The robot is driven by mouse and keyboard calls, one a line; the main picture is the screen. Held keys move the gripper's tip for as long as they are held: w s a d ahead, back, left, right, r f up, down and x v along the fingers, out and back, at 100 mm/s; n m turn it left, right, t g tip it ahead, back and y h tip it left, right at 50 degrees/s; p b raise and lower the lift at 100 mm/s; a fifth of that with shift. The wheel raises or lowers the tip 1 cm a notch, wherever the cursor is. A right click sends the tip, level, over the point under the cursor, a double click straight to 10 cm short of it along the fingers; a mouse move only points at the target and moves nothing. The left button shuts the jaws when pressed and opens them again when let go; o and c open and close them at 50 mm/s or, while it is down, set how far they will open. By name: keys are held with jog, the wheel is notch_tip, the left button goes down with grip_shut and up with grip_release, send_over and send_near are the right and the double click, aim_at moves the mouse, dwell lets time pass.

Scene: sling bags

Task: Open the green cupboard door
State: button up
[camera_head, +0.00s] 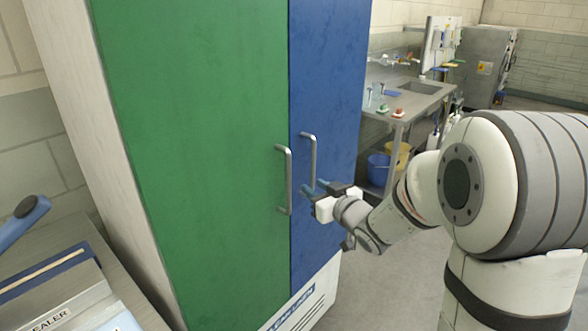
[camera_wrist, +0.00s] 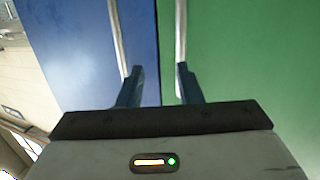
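The green cupboard door (camera_head: 190,120) is shut and stands beside a blue door (camera_head: 329,70). The green door has an upright metal bar handle (camera_head: 283,180) near its right edge. My gripper (camera_head: 313,189) is in front of the doors at the height of the handles' lower parts. In the wrist view its two blue fingers (camera_wrist: 161,82) are apart with nothing gripped. There the green door's handle (camera_wrist: 180,30) runs down to the right fingertip, and the blue door's handle (camera_wrist: 116,30) runs down to the left fingertip. I cannot tell whether either finger touches a handle.
The blue door's handle (camera_head: 309,158) is close beside the green one. A bench with a sealer (camera_head: 65,312) stands at the left front of the cupboard. A steel sink table (camera_head: 408,97) with buckets (camera_head: 379,168) under it is behind at the right. Floor is clear right of the cupboard.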

aim_at(290, 175)
jog(key=w+a, duration=0.1)
jog(key=a, duration=0.1)
jog(key=w+a+y+p, duration=0.1)
jog(key=w+a, duration=0.1)
jog(key=a, duration=0.1)
jog(key=w+a+n+y+p, duration=0.1)
jog(key=w+a, duration=0.1)
jog(key=shift+w+a+r, duration=0.15)
jog(key=shift+w+r, duration=0.1)
jog(key=shift+r, duration=0.05)
jog(key=shift+c, duration=0.4)
grip_shut()
jog(key=shift+y, duration=0.3)
